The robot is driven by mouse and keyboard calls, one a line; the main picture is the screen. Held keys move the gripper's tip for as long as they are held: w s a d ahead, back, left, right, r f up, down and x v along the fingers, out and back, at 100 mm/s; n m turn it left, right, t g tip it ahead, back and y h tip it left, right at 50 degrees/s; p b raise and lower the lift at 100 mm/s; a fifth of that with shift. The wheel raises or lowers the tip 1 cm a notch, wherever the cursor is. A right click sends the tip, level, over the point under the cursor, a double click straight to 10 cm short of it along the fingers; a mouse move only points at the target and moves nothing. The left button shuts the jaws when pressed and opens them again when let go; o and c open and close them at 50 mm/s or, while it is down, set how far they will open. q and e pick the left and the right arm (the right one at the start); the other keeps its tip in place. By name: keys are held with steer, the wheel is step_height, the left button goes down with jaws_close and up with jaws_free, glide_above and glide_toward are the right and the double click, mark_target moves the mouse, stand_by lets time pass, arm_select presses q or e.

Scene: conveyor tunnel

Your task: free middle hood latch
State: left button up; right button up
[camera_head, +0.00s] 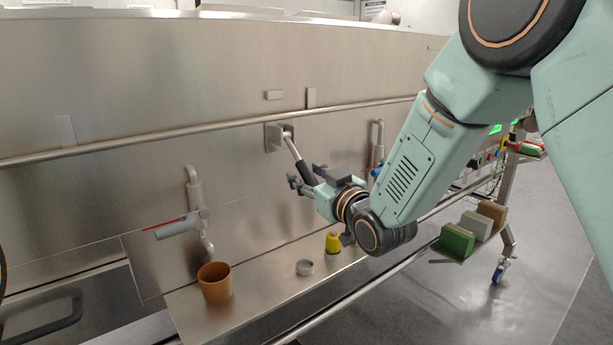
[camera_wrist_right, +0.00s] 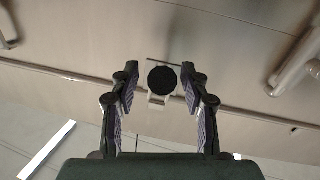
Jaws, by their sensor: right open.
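The middle hood latch is a lever with a black grip (camera_head: 306,174) that slants down and out from a square metal plate (camera_head: 273,138) on the steel hood. My right gripper (camera_head: 305,180) is open at the lower end of the grip. In the right wrist view, the grip's round black end (camera_wrist_right: 162,80) appears between the fingertips of my right gripper (camera_wrist_right: 159,74), with a gap on each side. I cannot tell how deep it sits between the fingers. My left gripper is not in view.
A long rail (camera_head: 200,133) crosses the hood near the latch plate. Pipe handles stand left (camera_head: 195,190) and right (camera_head: 378,140) of the latch. The ledge below holds an orange-brown cup (camera_head: 215,283), a metal ring (camera_head: 305,267) and a yellow item (camera_head: 333,241). Coloured blocks (camera_head: 457,240) sit at right.

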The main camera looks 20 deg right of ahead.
steer(key=shift+s+a+r, duration=0.1)
steer(key=shift+s+r, duration=0.1)
steer(key=shift+r, duration=0.05)
steer(key=shift+w+f, duration=0.2)
steer(key=shift+w, duration=0.15)
steer(key=c, duration=0.3)
steer(key=shift+s+r, duration=0.1)
steer(key=shift+s, duration=0.1)
jaws_close()
